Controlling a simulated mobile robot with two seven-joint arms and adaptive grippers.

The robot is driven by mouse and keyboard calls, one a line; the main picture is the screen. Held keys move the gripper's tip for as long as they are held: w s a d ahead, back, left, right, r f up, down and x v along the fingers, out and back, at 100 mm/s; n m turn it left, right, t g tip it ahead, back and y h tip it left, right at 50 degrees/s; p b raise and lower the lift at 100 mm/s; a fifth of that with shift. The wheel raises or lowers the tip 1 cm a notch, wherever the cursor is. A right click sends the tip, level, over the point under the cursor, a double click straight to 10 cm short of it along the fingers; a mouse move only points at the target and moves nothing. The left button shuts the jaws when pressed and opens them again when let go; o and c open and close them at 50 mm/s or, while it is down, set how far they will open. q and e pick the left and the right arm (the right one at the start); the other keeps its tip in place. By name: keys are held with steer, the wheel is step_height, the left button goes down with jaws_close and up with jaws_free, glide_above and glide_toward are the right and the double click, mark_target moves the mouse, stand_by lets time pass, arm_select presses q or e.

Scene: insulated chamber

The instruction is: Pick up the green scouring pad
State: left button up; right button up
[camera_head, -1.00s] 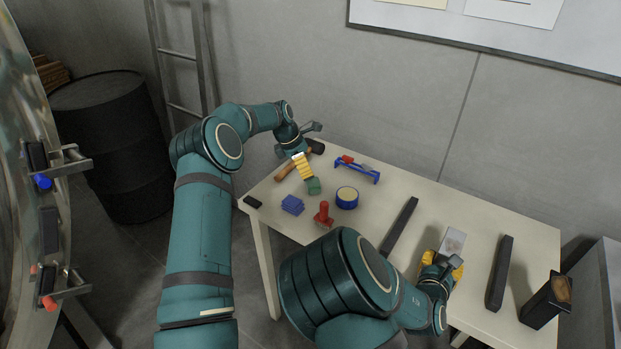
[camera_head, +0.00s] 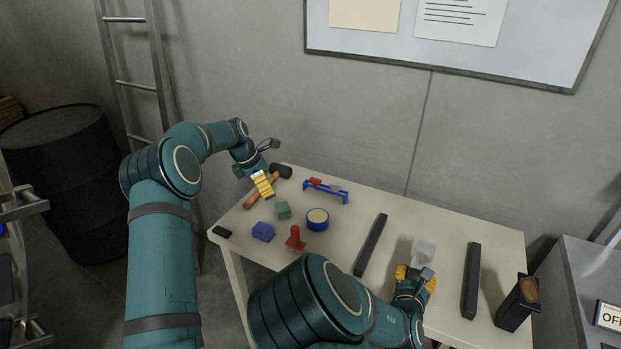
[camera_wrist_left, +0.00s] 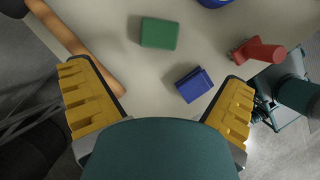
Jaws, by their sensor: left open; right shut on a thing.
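The green scouring pad (camera_head: 283,210) lies on the table's left part, and it shows in the left wrist view (camera_wrist_left: 160,33) at the top. My left gripper (camera_head: 267,168) is open and empty, above the hammer's handle and to the upper left of the pad, apart from it. In the left wrist view its yellow fingers (camera_wrist_left: 157,80) are spread wide, with the pad beyond them. My right gripper (camera_head: 415,276) is shut on a pale grey block (camera_head: 424,252) between two dark bars, at the table's right part.
Near the pad are a blue block (camera_head: 263,232), a red stamp-like object (camera_head: 295,238), a blue-rimmed tape roll (camera_head: 317,219) and a hammer (camera_head: 262,190). A blue rack (camera_head: 327,191) stands behind. Dark bars (camera_head: 371,245) (camera_head: 471,281) lie right. Bare tabletop (camera_head: 375,207) shows at the back.

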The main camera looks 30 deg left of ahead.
mark_target(282, 207)
arm_select(q)
steer(key=x, duration=1.2)
steer(key=shift+a, duration=0.15)
steer(key=c, duration=1.1)
steer(key=shift+c, duration=0.2)
step_height(282, 207, up, 10)
steer(key=shift+r, duration=0.1)
